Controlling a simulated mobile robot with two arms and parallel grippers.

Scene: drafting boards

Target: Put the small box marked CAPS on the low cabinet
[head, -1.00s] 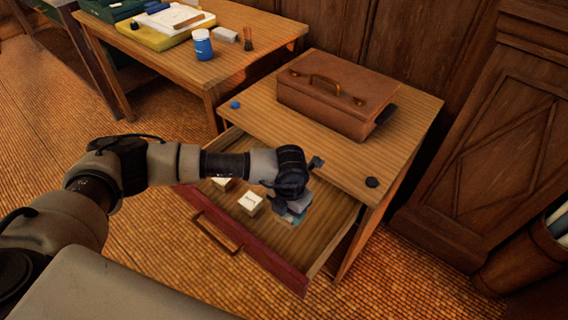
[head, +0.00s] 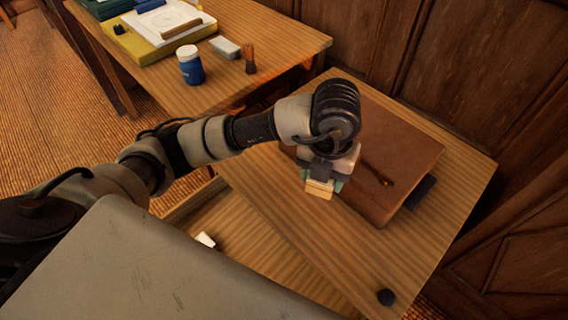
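My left gripper (head: 320,180) is above the top of the low wooden cabinet (head: 270,215), in front of the brown case. It is shut on a small tan box (head: 319,190), with teal fingertips at its sides. No marking on this box can be read from here. I cannot tell whether the box touches the cabinet top. The cabinet's drawer (head: 185,207) is open, and part of a small white-topped box (head: 205,240) shows inside. The rest of the drawer is hidden behind my own body. My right gripper is not in view.
A brown leather case (head: 405,150) takes up the back of the cabinet top. A dark round knob (head: 386,297) sits near the front right corner. Bare wood lies between them. A table (head: 225,85) behind holds a blue jar (head: 191,66) and a brush (head: 250,60).

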